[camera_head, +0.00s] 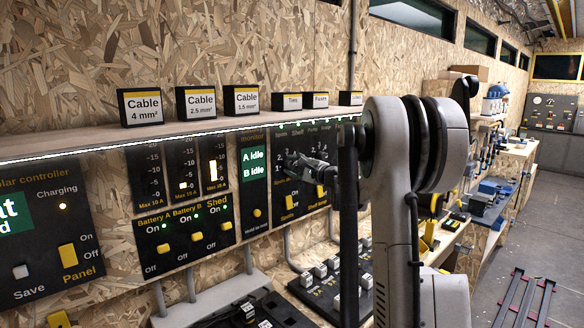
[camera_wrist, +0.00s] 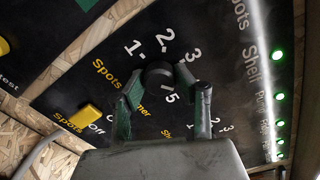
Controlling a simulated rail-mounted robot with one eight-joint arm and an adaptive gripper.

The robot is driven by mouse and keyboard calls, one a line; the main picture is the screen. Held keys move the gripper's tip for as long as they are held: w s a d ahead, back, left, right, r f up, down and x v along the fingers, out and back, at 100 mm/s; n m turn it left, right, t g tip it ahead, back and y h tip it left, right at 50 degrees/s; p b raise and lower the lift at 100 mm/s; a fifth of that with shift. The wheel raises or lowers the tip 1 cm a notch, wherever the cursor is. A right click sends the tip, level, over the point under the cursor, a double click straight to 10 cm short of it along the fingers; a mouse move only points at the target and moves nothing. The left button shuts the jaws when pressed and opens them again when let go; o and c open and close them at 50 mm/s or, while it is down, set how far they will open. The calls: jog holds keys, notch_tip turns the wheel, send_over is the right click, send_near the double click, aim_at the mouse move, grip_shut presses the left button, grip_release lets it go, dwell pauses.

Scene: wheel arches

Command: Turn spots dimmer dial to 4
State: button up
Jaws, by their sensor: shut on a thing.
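The black spots dimmer dial (camera_wrist: 158,76) sits on a dark panel in the wrist view, with "Spots" and part of "dimmer" in yellow beside it. The white numbers 1, 2, 3 and 5 show around it. A 4 is not visible; my gripper's right finger covers that side. My gripper (camera_wrist: 161,84) has one finger on each side of the dial and is shut on it. I cannot tell where the dial points. In the head view my gripper (camera_head: 303,165) is at the panel, and it and my arm hide the dial.
A yellow spots switch (camera_wrist: 86,115) is below left of the dial in the wrist view. A lit shelf edge (camera_head: 190,138) runs above the panels, with labelled boxes such as the Cable 1.5 box (camera_head: 241,100) on it. A row of green lights (camera_wrist: 279,96) is at the right.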

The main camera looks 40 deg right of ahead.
jog(key=o, duration=1.1)
jog(key=shift+o, duration=0.2)
jog(key=shift+s, duration=0.1)
jog(key=s, duration=1.2)
jog(key=shift+d+r, duration=0.15)
jog(key=shift+w, duration=0.1)
